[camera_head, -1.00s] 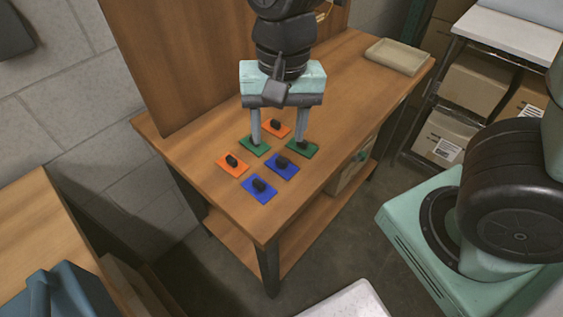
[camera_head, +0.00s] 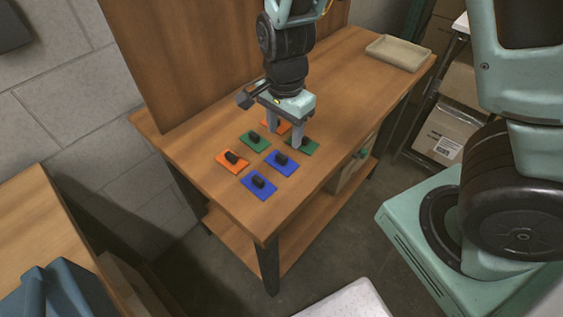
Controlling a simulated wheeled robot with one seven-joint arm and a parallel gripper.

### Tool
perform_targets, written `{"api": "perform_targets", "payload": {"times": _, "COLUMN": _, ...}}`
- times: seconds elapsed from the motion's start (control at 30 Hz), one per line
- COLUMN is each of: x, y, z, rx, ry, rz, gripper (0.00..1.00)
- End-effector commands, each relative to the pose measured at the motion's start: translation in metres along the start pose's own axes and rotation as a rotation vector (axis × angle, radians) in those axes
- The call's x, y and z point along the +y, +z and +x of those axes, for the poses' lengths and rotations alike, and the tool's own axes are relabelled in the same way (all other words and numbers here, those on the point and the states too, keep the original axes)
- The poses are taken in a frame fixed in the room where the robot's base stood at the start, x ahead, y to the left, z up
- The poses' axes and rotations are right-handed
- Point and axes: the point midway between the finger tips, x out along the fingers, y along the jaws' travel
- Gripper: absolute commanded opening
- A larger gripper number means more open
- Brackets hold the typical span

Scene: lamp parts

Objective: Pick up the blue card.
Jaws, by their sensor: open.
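Two blue cards with dark knobs lie flat on the wooden table. One blue card (camera_head: 292,168) is nearer my gripper, and the other blue card (camera_head: 258,195) lies closer to the table's front edge. My gripper (camera_head: 284,138) is open and empty, pointing down behind the nearer blue card. Its fingers are between the left green card (camera_head: 254,147) and the right green card (camera_head: 312,150). The right finger partly covers the right green card. Whether the fingertips touch the table cannot be told.
An orange card (camera_head: 224,159) lies at the left of the group, and another orange card (camera_head: 284,126) is partly hidden behind my gripper. A beige tray (camera_head: 399,53) sits at the table's far right. A wooden panel (camera_head: 190,60) stands along the back. The table's front is clear.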

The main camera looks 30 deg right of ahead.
Motion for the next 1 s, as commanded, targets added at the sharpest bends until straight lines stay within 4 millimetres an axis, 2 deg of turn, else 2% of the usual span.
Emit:
{"api": "perform_targets", "payload": {"times": 0.1, "x": 0.000, "y": 0.000, "z": 0.015, "rx": 0.000, "ry": 0.001, "rz": 0.001, "gripper": 0.53}}
{"api": "perform_targets", "payload": {"times": 0.27, "x": 0.000, "y": 0.001, "z": 0.024, "rx": 0.000, "ry": 0.001, "rz": -0.001, "gripper": 0.53}}
{"api": "perform_targets", "payload": {"times": 0.6, "x": -0.002, "y": 0.006, "z": 0.068, "rx": 0.001, "ry": 0.001, "rz": 0.001, "gripper": 0.53}}
{"api": "perform_targets", "payload": {"times": 0.9, "x": -0.002, "y": 0.006, "z": 0.072, "rx": 0.001, "ry": -0.001, "rz": -0.001, "gripper": 0.53}}
{"api": "perform_targets", "payload": {"times": 0.97, "x": -0.002, "y": 0.006, "z": 0.072, "rx": 0.001, "ry": -0.001, "rz": -0.001, "gripper": 0.39}}
{"api": "perform_targets", "payload": {"times": 1.0, "x": -0.002, "y": 0.006, "z": 0.072, "rx": 0.001, "ry": -0.001, "rz": -0.001, "gripper": 0.28}}
